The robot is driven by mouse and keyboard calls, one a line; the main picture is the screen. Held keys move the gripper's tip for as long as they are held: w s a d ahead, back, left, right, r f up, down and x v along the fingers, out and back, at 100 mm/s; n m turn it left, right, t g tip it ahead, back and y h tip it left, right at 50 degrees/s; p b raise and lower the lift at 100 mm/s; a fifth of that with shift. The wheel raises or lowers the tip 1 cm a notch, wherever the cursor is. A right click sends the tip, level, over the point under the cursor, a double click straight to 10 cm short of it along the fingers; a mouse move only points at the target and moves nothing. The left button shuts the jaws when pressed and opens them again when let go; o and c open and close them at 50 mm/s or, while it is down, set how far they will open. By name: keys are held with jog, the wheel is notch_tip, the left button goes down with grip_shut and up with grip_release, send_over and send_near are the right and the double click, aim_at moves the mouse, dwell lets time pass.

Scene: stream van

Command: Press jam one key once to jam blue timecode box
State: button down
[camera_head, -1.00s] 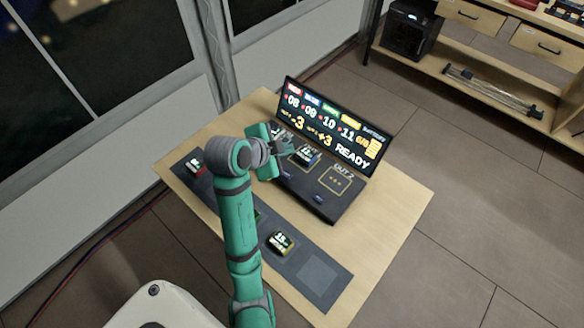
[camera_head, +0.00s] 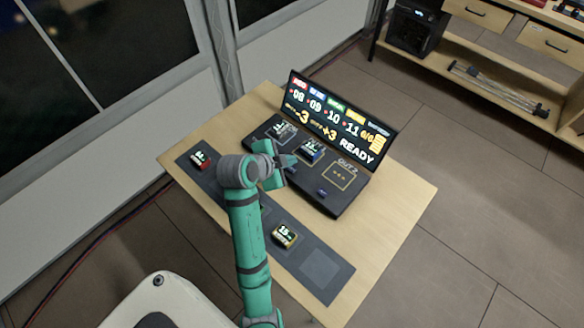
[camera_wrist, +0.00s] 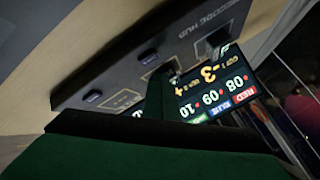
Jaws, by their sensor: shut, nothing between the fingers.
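The dark timecode hub (camera_head: 322,208) stands on the table with its lit screen (camera_head: 338,125) upright behind it. The screen shows coloured numbers and READY. The blue timecode box (camera_head: 312,151) sits in the hub's middle slot. A small bluish key (camera_head: 322,193) is at the hub's front, before the OUT 2 outline. The wrist view shows two such keys, a near one (camera_wrist: 93,96) and a farther one (camera_wrist: 148,57). My gripper (camera_head: 290,161) is shut and empty over the hub's front left part, hiding some of it. I cannot tell whether it touches.
A box (camera_head: 284,132) sits in the hub's left slot; the OUT 2 outline (camera_head: 342,176) is empty. A red box (camera_head: 201,159) and a yellow box (camera_head: 284,236) lie on the dark mat (camera_head: 300,258) in front. The table (camera_head: 395,205) is bare at right.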

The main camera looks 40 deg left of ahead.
jog(key=shift+f, duration=0.45)
jog(key=shift+s+a, duration=0.25)
jog(key=shift+a, duration=0.05)
jog(key=shift+w+d, duration=0.1)
jog(key=shift+d, duration=0.1)
jog(key=shift+w, duration=0.2)
jog(key=shift+d, duration=0.15)
jog(key=shift+s+a, duration=0.35)
jog(key=shift+w+d, duration=0.1)
jog(key=shift+d, duration=0.05)
dwell(0.4)
